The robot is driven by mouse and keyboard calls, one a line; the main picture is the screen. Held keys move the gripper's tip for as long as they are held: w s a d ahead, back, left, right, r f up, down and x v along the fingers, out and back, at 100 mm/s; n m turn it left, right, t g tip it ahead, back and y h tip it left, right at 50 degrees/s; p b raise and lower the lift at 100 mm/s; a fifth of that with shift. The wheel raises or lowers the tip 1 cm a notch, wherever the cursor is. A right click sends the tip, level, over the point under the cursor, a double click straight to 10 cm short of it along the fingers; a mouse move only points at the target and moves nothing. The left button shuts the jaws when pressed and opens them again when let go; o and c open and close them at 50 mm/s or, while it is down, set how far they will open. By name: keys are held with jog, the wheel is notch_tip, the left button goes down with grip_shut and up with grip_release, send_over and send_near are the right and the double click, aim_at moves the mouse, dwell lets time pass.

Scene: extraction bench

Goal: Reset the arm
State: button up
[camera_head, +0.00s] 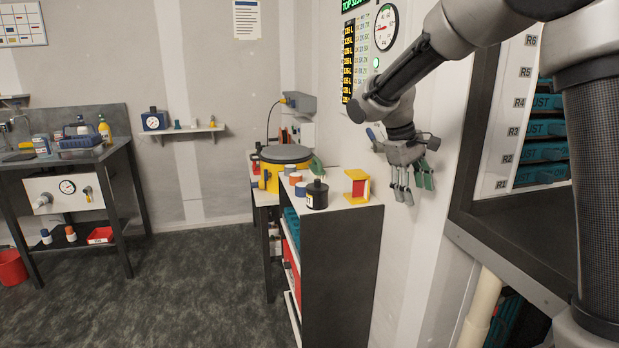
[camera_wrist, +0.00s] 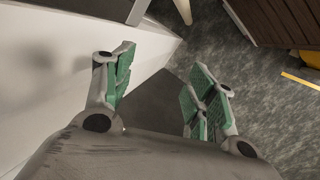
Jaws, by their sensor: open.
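My arm reaches across the upper right of the head view. My gripper (camera_head: 411,186) points downward in front of the white wall, to the right of the small cabinet. Its fingers have green pads. In the wrist view, my gripper (camera_wrist: 160,95) is open and nothing is between its fingers. Beyond the fingers I see dark floor and a pale panel at the left.
A cabinet (camera_head: 343,250) with a black pot (camera_head: 317,195), small jars and a red-yellow block (camera_head: 357,184) on top stands left of my gripper. A rack (camera_head: 541,130) with teal drawers is at the right. A sink bench (camera_head: 62,160) stands far left. The floor (camera_head: 190,285) between is clear.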

jog(key=s+d+r+m+t+y, duration=0.1)
jog(key=s+d+m, duration=0.1)
jog(key=s, duration=0.7)
jog(key=s+d+r+m+t+y, duration=0.1)
jog(key=s+d, duration=0.4)
jog(key=s, duration=0.5)
jog(key=s+d+r+m+t+y, duration=0.1)
jog(key=s+d+m+y, duration=0.1)
jog(key=s, duration=0.7)
jog(key=shift+s+d+r+m+t, duration=0.15)
jog(key=shift+s+d+m+t, duration=0.3)
jog(key=shift+d, duration=0.5)
